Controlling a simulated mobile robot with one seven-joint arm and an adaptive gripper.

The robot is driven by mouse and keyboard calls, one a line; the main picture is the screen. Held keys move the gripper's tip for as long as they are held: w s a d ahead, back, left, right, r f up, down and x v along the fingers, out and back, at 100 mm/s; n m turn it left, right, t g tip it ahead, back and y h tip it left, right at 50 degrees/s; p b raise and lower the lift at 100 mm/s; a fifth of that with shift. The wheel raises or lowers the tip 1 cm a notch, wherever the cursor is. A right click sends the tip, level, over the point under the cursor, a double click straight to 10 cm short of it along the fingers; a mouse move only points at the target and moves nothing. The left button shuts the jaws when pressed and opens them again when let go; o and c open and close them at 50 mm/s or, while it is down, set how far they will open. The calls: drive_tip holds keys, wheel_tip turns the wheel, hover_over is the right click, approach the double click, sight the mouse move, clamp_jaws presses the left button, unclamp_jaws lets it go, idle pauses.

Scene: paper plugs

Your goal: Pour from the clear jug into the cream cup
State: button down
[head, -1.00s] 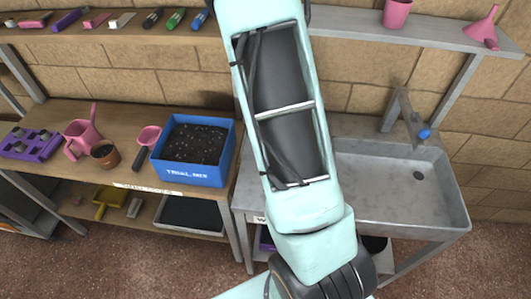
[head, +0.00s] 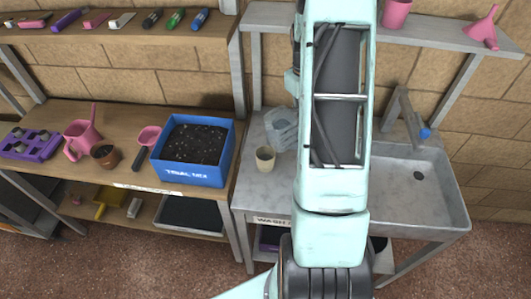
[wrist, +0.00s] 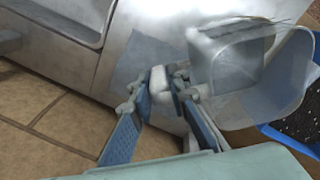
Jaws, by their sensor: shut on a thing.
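The clear jug (head: 282,130) is above the steel counter in the head view, just left of my arm. It looks tilted, with its lower left part close above the cream cup. The cream cup (head: 265,159) stands upright on the counter at the left of the sink. In the wrist view, the jug (wrist: 285,85) is to the right of my gripper (wrist: 166,82), whose fingers are closed on its handle. The cup is not clearly made out there. My arm hides the gripper in the head view. I cannot tell whether liquid is leaving the jug.
A sink basin (head: 425,205) with a tap (head: 412,120) is to the right. A blue soil box (head: 187,178) stands on the wooden bench at the left. A shelf above holds a pink cup (head: 397,13) and a pink funnel (head: 483,30).

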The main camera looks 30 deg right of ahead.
drive_tip(key=shift+f+y, duration=0.5)
drive_tip(key=shift+f, duration=0.05)
drive_tip(key=shift+a+f, duration=0.1)
drive_tip(key=shift+a, duration=0.05)
drive_tip(key=shift+a, duration=0.1)
drive_tip(key=shift+r, duration=2.05)
drive_tip(key=shift+s, duration=0.1)
